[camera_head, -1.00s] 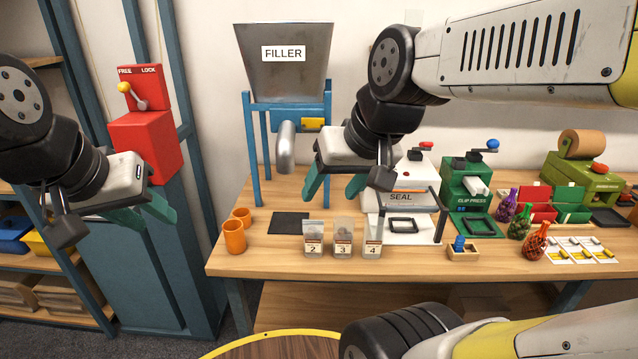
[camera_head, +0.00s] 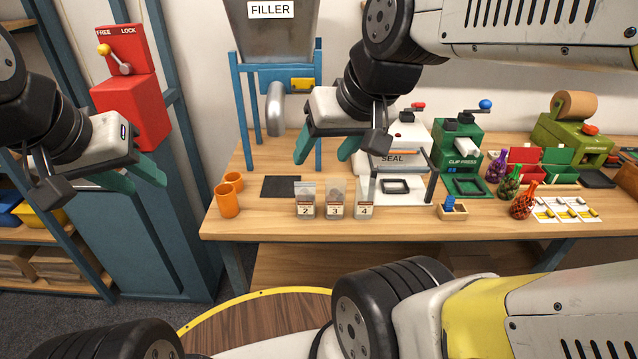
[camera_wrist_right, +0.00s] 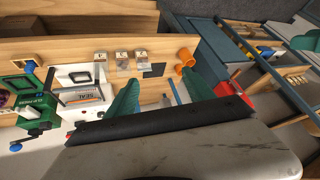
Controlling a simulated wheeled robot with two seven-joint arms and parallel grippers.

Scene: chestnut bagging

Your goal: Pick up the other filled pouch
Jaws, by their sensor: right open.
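Three clear pouches stand upright in a row at the table's front: pouch 2 (camera_head: 305,199), pouch 3 (camera_head: 335,199) and pouch 4 (camera_head: 365,199). Pouch 3 shows brownish contents; the contents of the other two are hard to tell. The row also shows in the right wrist view, with pouch 3 (camera_wrist_right: 122,59) in the middle. My right gripper (camera_head: 327,150) is open and empty, in the air above and behind the pouches. Its green fingers (camera_wrist_right: 160,95) are apart in the wrist view. My left gripper (camera_head: 135,177) appears open and empty, left of the table.
The filler (camera_head: 275,85) stands behind the pouches and the sealer (camera_head: 395,160) to their right. Orange cups (camera_head: 228,202) and a dark mat (camera_head: 281,187) are at left. The clip press (camera_head: 460,155), net bags (camera_head: 523,201) and a small wooden box (camera_head: 452,211) are further right.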

